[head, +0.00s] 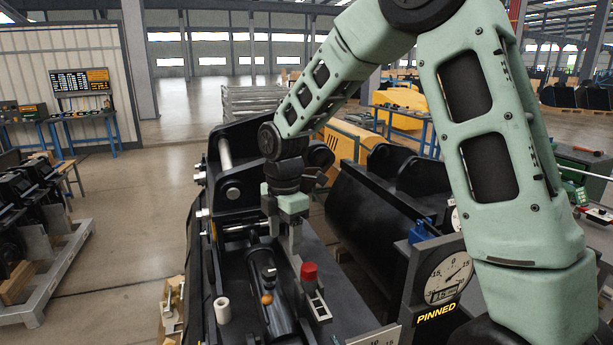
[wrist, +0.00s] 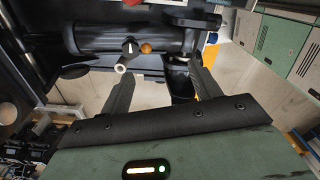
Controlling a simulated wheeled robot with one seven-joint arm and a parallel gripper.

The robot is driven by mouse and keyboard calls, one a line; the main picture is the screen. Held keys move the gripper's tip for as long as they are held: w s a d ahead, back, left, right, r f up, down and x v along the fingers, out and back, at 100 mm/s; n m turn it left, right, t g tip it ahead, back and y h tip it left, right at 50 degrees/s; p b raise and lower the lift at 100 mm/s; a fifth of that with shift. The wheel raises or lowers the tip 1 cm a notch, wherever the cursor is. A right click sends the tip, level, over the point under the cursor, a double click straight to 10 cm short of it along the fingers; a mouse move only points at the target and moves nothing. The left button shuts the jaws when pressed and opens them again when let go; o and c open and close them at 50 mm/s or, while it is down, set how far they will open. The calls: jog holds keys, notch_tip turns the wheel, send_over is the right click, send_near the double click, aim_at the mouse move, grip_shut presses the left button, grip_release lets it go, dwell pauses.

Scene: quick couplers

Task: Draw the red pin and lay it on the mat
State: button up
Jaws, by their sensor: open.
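A red-topped pin (head: 309,272) stands upright in a pale grey bracket on the black coupler (head: 237,187) in the head view. My gripper (head: 282,228) hangs over the coupler, behind and a little left of the red top, apart from it. In the wrist view its two fingers (wrist: 163,70) are spread with nothing gripped between them. A black cylinder with an orange knob (wrist: 147,48) lies beyond the fingertips there. A small red patch shows at the top edge of the wrist view; I cannot tell whether it is the pin. I cannot make out the mat.
A dial gauge (head: 447,281) with a "PINNED" label stands right of the coupler. A white upright tube (head: 222,310) and an orange knob (head: 267,299) are left of the pin. Black buckets (head: 372,215) lie behind. Open floor (head: 110,240) is on the left.

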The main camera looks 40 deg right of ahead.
aim_at(308, 267)
jog(key=w+d+r+n+p, duration=0.2)
jog(key=w+d+n, duration=0.1)
jog(key=d, duration=0.6)
notch_tip(308, 267, down, 17)
jog(key=p, duration=0.5)
jog(key=shift+w+a+f, duration=0.1)
jog(key=shift+w+f, duration=0.05)
jog(key=c, duration=1.2)
